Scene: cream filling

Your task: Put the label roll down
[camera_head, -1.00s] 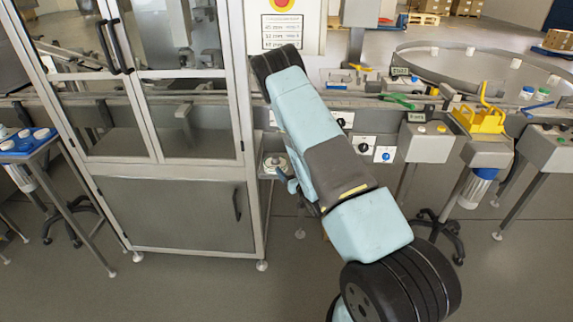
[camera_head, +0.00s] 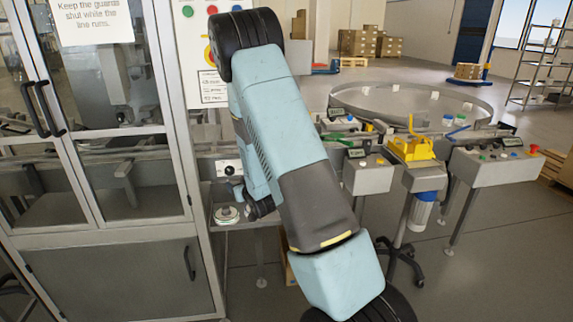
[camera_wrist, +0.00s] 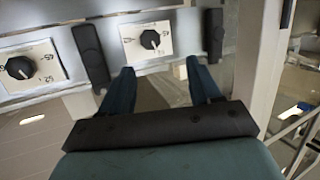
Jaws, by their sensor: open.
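My gripper (camera_wrist: 160,67) shows in the wrist view with its two dark fingers apart and nothing between them. Its fingers point at a grey panel with a black knob on a white plate (camera_wrist: 150,40). In the head view my arm hides most of the gripper. A round, pale, flat thing with a greenish middle (camera_head: 227,213), which looks like the label roll, lies on a small metal shelf (camera_head: 250,222) right of the cabinet. It is apart from my gripper as far as I can see. No roll shows in the wrist view.
A glass-doored machine cabinet (camera_head: 110,225) stands at the left. The conveyor line carries a yellow device (camera_head: 412,150) and a grey control box (camera_head: 368,175). A round accumulation table (camera_head: 410,103) is behind. Another control box (camera_head: 495,165) stands at the right. The floor at lower right is clear.

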